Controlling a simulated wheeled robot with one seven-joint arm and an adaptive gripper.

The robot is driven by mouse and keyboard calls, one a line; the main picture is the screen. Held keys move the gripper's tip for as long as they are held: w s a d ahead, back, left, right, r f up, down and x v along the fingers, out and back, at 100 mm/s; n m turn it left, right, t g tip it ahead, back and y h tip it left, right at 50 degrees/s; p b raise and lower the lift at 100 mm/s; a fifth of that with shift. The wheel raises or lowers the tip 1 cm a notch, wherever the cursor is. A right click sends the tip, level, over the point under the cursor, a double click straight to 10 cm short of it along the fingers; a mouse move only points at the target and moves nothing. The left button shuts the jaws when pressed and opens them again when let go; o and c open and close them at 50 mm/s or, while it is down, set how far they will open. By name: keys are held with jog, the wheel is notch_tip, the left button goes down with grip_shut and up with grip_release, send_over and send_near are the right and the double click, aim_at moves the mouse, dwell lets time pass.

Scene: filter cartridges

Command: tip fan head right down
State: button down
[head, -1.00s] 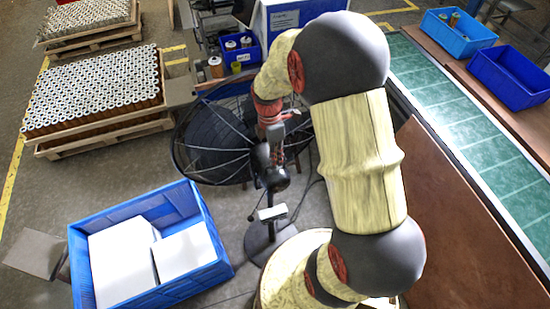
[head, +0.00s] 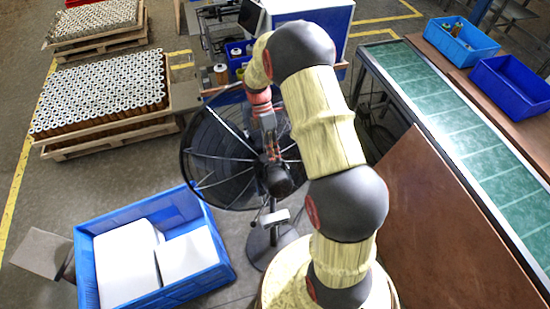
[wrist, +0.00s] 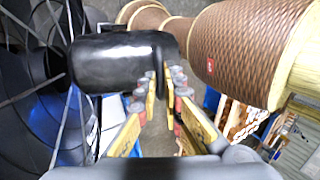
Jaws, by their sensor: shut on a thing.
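The fan head shows in the head view as a round dark wire cage (head: 222,182) with a black motor housing (head: 280,181) in front of it, on a stand (head: 268,240) with a round base. The cage is tilted. My gripper (head: 272,150) is at the fan head, just above the housing, partly hidden by my arm. In the wrist view the black housing (wrist: 115,62) lies just beyond the fingers, with the cage (wrist: 30,80) to the left. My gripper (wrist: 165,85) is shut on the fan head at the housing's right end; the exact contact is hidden.
A blue crate (head: 85,265) with white boxes stands at left front. Pallets of cartridges (head: 100,95) are at back left. A brown panel (head: 445,230) and a green conveyor (head: 460,125) lie to the right. Open floor lies between pallets and crate.

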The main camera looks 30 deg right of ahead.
jog(key=shift+w+d, duration=0.15)
jog(key=shift+w, duration=0.45)
jog(key=c, duration=2.1)
grip_release()
jog(key=shift+w+f, duration=0.1)
jog(key=shift+w, duration=0.05)
jog(key=shift+o, duration=0.9)
jog(key=v, duration=1.2)
